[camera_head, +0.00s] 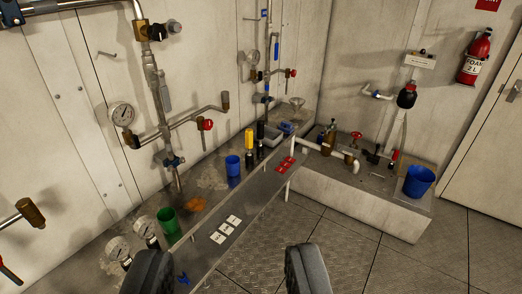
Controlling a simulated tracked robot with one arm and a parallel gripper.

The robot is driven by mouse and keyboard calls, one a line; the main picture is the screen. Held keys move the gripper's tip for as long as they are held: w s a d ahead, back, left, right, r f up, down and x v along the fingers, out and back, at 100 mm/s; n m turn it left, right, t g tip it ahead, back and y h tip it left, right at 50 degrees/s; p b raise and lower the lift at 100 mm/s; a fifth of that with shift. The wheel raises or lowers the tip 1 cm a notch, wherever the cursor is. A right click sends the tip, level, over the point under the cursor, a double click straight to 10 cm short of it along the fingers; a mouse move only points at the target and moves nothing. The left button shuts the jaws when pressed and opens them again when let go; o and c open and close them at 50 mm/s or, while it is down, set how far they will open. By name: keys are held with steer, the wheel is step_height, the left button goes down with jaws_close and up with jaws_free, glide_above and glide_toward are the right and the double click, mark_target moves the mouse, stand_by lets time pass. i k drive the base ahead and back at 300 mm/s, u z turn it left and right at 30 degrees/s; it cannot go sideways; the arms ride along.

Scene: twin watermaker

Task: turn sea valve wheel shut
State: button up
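A small red handwheel (357,135) stands on a brass valve in a white pipe run on the low ledge at the back right. It appears upright and nothing touches it. Other red handles show on the wall pipes, one at the left (207,124) and one further back (292,72). No readable label shows which one is the sea valve. My gripper (228,268) is at the bottom of the view, its two dark fingers wide apart with nothing between them. It is well short of the red handwheel.
A blue bucket (418,182) stands on the right ledge (352,199). The floor (330,250) is clear.

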mark_target(357, 135)
steer(key=z, duration=0.1)
steer(key=i, duration=1.55)
steer(key=z, duration=0.4)
steer(key=i, duration=1.4)
steer(key=z, duration=0.55)
steer(key=i, duration=1.3)
steer(key=u, duration=0.3)
